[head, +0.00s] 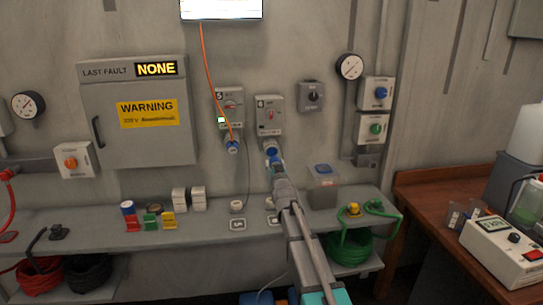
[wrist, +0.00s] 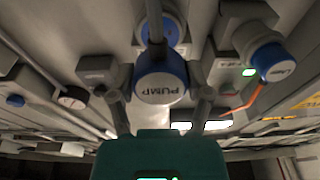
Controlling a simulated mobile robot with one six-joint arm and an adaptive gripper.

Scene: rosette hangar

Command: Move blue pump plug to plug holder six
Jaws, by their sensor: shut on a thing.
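The blue pump plug (wrist: 162,88) has a white face marked PUMP and a blue collar. My gripper (wrist: 160,98) is shut on it, one finger on each side. In the head view the blue and white plug (head: 271,150) is at the angled socket under the wall unit marked 6 (head: 270,115), with my gripper (head: 277,168) just below. A blue ring (wrist: 175,30) shows behind the plug in the wrist view. I cannot tell whether the plug is seated or apart. On the shelf below, a round holder (head: 271,203) is partly hidden by my arm; its number is unclear.
Unit 5 (head: 228,105) stands left of unit 6, with another blue and white plug (head: 232,147) and an orange cable. A second round holder (head: 237,206) is on the shelf (head: 200,232). A blue-lidded container (head: 323,187) stands right of my arm.

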